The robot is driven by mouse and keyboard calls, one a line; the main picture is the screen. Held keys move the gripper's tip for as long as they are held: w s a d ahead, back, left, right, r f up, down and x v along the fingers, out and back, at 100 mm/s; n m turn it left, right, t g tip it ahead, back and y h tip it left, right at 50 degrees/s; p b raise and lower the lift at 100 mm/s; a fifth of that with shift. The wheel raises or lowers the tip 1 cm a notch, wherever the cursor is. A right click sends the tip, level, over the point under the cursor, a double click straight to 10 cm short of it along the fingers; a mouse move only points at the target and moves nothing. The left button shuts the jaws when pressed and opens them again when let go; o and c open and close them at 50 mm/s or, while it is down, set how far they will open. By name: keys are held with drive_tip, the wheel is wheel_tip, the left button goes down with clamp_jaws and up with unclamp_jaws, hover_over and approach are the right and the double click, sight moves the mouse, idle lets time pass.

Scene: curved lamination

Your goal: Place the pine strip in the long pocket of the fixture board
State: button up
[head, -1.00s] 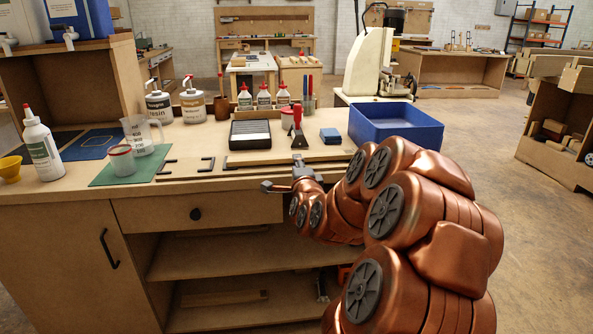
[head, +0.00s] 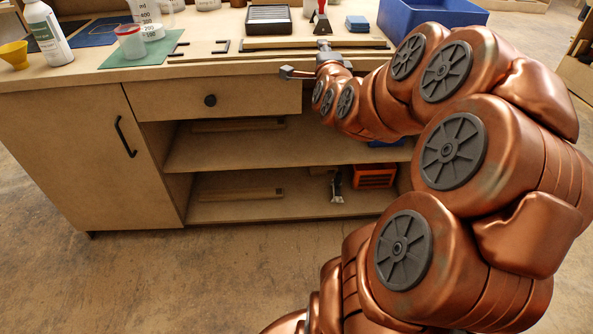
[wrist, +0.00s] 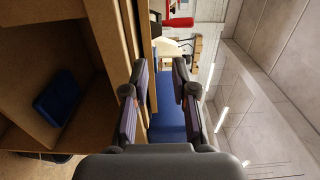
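Two wooden strips lie on the cabinet's open shelves in the head view: one on the upper shelf (head: 238,124), one on the lower shelf (head: 238,194). I cannot tell which is the pine strip. The fixture board (head: 228,56) lies along the front of the bench top, with dark brackets at its left. A long dark-edged pocket (head: 315,44) is at its right, partly hidden by my gripper. My gripper (wrist: 159,72) is open and empty in the wrist view. In the head view it is at the bench's front edge, above the shelves and apart from both strips.
A blue bin (head: 432,14) stands at the bench's back right. An orange crate (head: 374,176) and a metal tool (head: 337,185) sit on the lower shelf. A closed drawer (head: 215,99) is left of my gripper. The floor (head: 215,270) in front is clear.

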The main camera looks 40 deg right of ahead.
drive_tip(key=w+a+f+n+g+y, duration=0.1)
drive_tip(key=a+f+n+g+y, duration=0.1)
drive_tip(key=a+f+n+y, duration=0.5)
drive_tip(key=w+a+f+n+g+y, duration=0.1)
drive_tip(key=a+f+n+g, duration=0.3)
drive_tip(key=a, duration=0.7)
drive_tip(key=s+a+f+n+g+y, duration=0.1)
drive_tip(key=s+a+f+n+y, duration=0.1)
drive_tip(key=s+a+f+n, duration=0.25)
drive_tip(key=s+a+f+n+g+y, duration=0.1)
drive_tip(key=s+a+f+g, duration=0.15)
drive_tip(key=s+a, duration=0.35)
drive_tip(key=s+a+f+n+g, duration=0.1)
drive_tip(key=s+a+n+g, duration=0.3)
drive_tip(key=s, duration=0.6)
drive_tip(key=s+a+n+g, duration=0.4)
drive_tip(key=s+n, duration=0.1)
drive_tip(key=s, duration=0.6)
drive_tip(key=shift+a+f, duration=0.2)
drive_tip(key=shift+f, duration=0.15)
